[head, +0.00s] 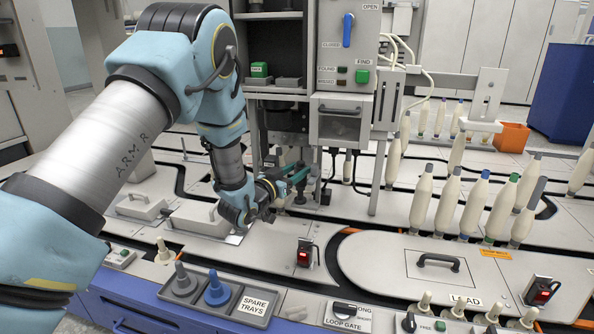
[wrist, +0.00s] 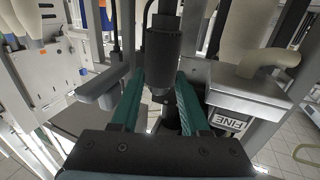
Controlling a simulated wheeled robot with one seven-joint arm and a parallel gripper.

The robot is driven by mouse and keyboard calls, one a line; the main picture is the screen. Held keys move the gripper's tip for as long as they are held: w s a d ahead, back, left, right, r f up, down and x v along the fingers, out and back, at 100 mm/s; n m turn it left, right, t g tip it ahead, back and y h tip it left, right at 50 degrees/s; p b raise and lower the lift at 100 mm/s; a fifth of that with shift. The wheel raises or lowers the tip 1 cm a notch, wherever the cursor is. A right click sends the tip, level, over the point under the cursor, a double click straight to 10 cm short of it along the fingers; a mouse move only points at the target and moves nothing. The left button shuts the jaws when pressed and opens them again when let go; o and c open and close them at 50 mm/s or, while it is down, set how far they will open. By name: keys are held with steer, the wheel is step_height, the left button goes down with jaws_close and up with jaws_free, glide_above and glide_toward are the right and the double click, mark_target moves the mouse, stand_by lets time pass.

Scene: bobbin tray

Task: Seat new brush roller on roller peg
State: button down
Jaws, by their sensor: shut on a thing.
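My gripper (head: 298,173) is at the machine's lower opening, left of centre in the head view. In the wrist view its two green fingers (wrist: 161,92) close on a dark cylinder, which looks like the brush roller (wrist: 162,58). The roller appears roughly upright between the fingers. A dark narrower post (wrist: 172,112) shows below the roller; I cannot tell whether it is the roller peg or whether the two touch. In the head view the roller cannot be told apart from the dark machine parts around my gripper.
A machine cabinet (head: 346,52) rises above my gripper, with a metal post (head: 378,175) to the right. White bobbins (head: 447,204) stand on the right.

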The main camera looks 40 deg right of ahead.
mark_target(297, 188)
steer(key=shift+f+b, duration=0.9)
steer(key=shift+f, duration=0.5)
steer(key=shift+f, duration=0.15)
steer(key=shift+c, duration=1.6)
jaws_free()
steer(key=shift+w, duration=0.1)
steer(key=shift+a, duration=0.1)
